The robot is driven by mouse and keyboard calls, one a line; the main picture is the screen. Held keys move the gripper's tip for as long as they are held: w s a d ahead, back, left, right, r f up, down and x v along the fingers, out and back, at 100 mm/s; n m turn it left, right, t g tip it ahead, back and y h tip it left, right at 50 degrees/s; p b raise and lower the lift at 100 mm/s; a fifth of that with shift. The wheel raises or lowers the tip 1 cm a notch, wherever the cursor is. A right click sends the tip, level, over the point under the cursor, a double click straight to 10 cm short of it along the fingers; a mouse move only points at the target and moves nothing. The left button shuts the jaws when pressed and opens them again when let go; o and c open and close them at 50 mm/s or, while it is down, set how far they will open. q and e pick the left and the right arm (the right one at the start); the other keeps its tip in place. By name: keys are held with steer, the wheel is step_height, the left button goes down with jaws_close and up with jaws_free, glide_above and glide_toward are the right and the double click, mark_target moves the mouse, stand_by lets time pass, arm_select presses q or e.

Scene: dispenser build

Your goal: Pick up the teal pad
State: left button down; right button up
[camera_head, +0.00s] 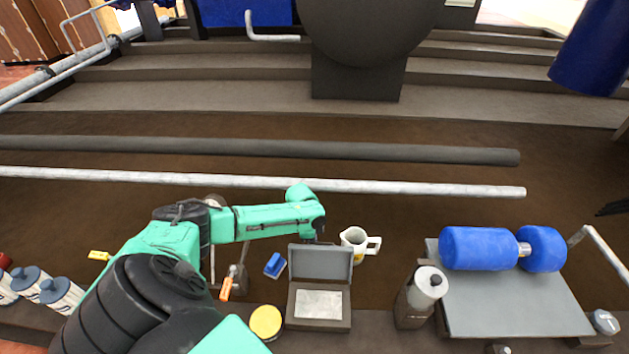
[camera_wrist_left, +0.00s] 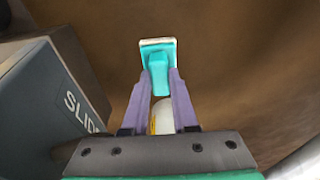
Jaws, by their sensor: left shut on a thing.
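In the left wrist view, the teal pad (camera_wrist_left: 158,58) sits between the tips of the two purple fingers of my left gripper (camera_wrist_left: 160,76). The gripper is shut on its narrow teal grip, and a flat, pale-edged plate shows at its far end. In the head view, my left arm reaches in from the left and ends at the wrist (camera_head: 308,212), just behind the open grey box. The fingers and the pad cannot be made out there. My right gripper is not in view.
The open grey box (camera_head: 319,322) stands close to the wrist. A white mug (camera_head: 353,238), a blue block (camera_head: 275,265), a yellow-lidded jar (camera_head: 266,321) and a white-topped dispenser (camera_head: 427,286) stand around it. A grey tray (camera_head: 520,310) with blue rollers lies right.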

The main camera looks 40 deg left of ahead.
arm_select(q)
steer(key=shift+r, duration=0.3)
step_height(320, 180, up, 19)
steer(key=p, duration=0.6)
steer(key=shift+r, duration=0.2)
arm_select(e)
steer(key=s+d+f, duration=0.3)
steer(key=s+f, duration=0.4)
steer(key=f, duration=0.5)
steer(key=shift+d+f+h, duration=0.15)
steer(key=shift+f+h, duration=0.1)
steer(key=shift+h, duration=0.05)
arm_select(q)
steer(key=c, duration=1.6)
jaws_free()
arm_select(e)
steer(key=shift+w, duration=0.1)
